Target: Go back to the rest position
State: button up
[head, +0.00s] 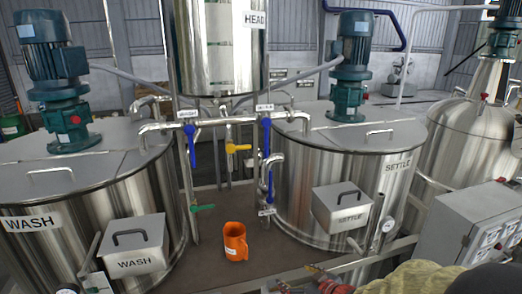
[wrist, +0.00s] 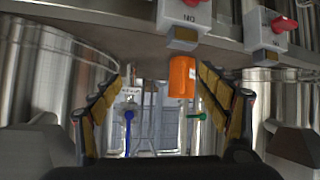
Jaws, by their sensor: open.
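My gripper (wrist: 163,82) shows in the wrist view with its two padded fingers spread wide apart. Nothing is held between them. The wrist picture appears upside down. The orange jug (head: 235,241) stands upright on the brown floor plate between the WASH and SETTLE tanks in the head view. It also shows in the wrist view (wrist: 182,78), beyond the fingertips and apart from them.
The WASH tank (head: 95,180) stands left and the SETTLE tank (head: 310,185) right, each with a lidded box. Pipes with blue (head: 192,148), yellow (head: 238,148) and green (head: 203,208) valve handles run between them. White-and-red switches (wrist: 183,20) show near my gripper.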

jog(key=s+d+f+m+g+h, duration=0.2)
jog(key=s+d+f+h, duration=0.15)
jog(key=d, duration=0.45)
jog(key=s+d+r+m+g+h+b, duration=0.2)
jog(key=s+d+m+g+h, duration=0.15)
jog(key=s+d, duration=0.4)
jog(key=s+a+r+m+b, duration=0.1)
jog(key=s+a+r+b, duration=0.2)
jog(key=s, duration=0.6)
jog(key=s+a+r+t+y+b, duration=0.1)
jog(key=s+a+r+b, duration=0.3)
jog(key=s+r, duration=0.3)
jog(key=shift+s+a+m, duration=0.35)
jog(key=shift+s+a, duration=0.15)
jog(key=shift+s, duration=0.35)
